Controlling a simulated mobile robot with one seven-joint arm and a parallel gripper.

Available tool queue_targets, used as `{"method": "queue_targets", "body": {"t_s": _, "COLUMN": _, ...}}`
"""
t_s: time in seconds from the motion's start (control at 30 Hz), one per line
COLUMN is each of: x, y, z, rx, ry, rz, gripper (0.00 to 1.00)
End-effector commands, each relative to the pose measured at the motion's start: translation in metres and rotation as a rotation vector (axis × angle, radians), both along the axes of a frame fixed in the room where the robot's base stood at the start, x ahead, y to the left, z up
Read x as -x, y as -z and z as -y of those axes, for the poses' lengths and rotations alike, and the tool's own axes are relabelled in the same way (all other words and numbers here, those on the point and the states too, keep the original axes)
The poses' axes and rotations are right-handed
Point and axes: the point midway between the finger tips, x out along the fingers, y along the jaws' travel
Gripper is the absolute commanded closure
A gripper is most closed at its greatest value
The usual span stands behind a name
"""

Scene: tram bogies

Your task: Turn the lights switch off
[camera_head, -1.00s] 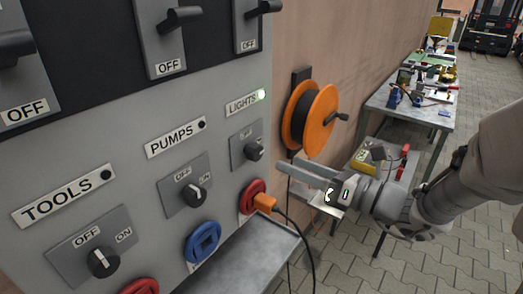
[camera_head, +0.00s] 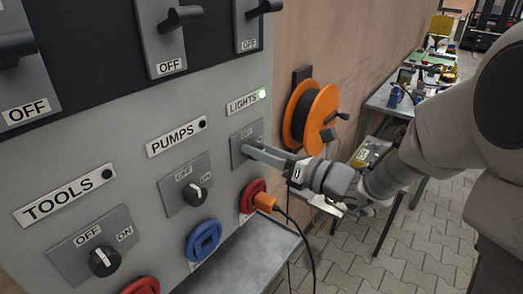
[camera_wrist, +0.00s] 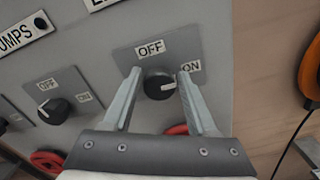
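The lights switch is a black rotary knob (camera_wrist: 159,85) on a grey plate (camera_wrist: 137,56) marked OFF and ON. In the wrist view its white pointer line points right, towards ON. In the head view my gripper hides the knob, and the plate (camera_head: 240,138) shows under the LIGHTS label (camera_head: 242,103). My gripper (camera_wrist: 157,84) is open, with one finger on each side of the knob. I cannot tell whether the fingers touch it. In the head view my gripper (camera_head: 262,153) reaches the panel from the right.
The pumps knob (camera_head: 195,194) and tools knob (camera_head: 103,262) sit to the left. An orange plug (camera_head: 265,202) with a black cable sticks out of the red socket below my gripper. An orange cable reel (camera_head: 309,118) hangs on the wall to the right.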

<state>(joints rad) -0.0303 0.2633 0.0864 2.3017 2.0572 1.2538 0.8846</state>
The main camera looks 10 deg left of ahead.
Motion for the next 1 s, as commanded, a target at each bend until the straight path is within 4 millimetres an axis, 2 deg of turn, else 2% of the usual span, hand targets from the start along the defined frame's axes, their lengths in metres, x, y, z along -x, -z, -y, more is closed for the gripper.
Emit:
{"method": "queue_targets", "body": {"t_s": 0.03, "x": 0.0001, "y": 0.0000, "z": 0.0002, "rx": 0.000, "ry": 0.000, "rz": 0.000, "gripper": 0.53}}
{"method": "queue_targets", "body": {"t_s": 0.3, "x": 0.0002, "y": 0.0001, "z": 0.0003, "rx": 0.000, "ry": 0.000, "rz": 0.000, "gripper": 1.00}}
{"method": "queue_targets", "body": {"t_s": 0.67, "x": 0.0005, "y": 0.0022, "z": 0.0002, "rx": 0.020, "ry": 0.000, "rz": 0.039, "gripper": 1.00}}
{"method": "queue_targets", "body": {"t_s": 1.0, "x": 0.0021, "y": 0.0054, "z": -0.0004, "rx": 0.120, "ry": 0.000, "rz": 0.247, "gripper": 1.00}}
